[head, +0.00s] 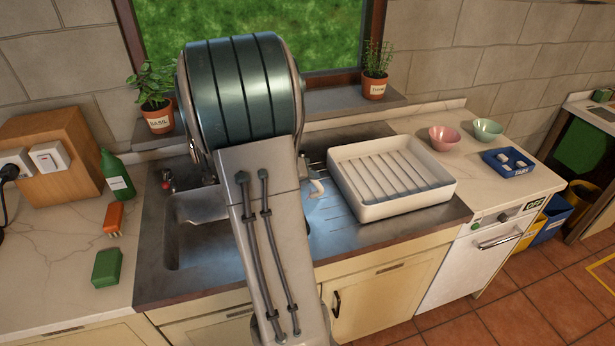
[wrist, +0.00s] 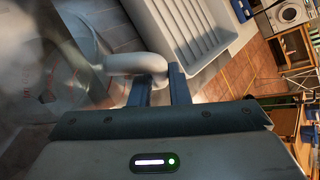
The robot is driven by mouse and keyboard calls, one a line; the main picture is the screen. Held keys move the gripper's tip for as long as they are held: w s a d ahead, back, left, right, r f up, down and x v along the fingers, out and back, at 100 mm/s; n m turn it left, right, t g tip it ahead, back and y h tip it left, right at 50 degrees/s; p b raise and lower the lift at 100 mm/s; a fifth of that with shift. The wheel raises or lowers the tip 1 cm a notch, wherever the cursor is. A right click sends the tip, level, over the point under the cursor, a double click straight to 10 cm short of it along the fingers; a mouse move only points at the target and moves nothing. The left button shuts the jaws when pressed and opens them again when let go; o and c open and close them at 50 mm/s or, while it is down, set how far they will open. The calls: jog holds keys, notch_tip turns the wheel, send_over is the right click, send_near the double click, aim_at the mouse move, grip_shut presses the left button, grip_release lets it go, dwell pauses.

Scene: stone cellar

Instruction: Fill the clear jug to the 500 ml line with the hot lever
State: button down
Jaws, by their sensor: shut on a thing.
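In the wrist view my gripper (wrist: 160,88) is shut on the pale handle (wrist: 138,63) of the clear jug (wrist: 70,75). The jug is see-through, with faint red marks on its side, and its water level cannot be made out. In the head view my arm covers my gripper and most of the jug; only a pale curved piece (head: 316,188), probably the handle, shows right of my arm. A red-tipped tap lever (head: 167,183) stands at the back left of the sink (head: 190,262). The spout is hidden behind my arm.
A white dish rack (head: 440,196) stands on the drainer, close to the jug's right. Potted herbs stand on the sill.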

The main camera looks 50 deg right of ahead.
jog(key=shift+w+a+r+n+g+h+p, duration=0.15)
jog(key=shift+w+r+n+g+h+p, duration=0.2)
jog(key=shift+p, duration=0.5)
dwell(2.7)
jog(key=shift+s+f, duration=0.1)
jog(key=shift+s, duration=0.05)
jog(key=shift+f+b, duration=0.1)
jog(key=shift+b, duration=0.2)
jog(key=shift+d+f, duration=0.15)
jog(key=shift+d, duration=0.05)
jog(key=shift+s+m+t+b, duration=0.25)
jog(key=shift+m+t+b, duration=0.05)
jog(key=shift+m+t, duration=0.15)
jog(key=shift+w, duration=0.1)
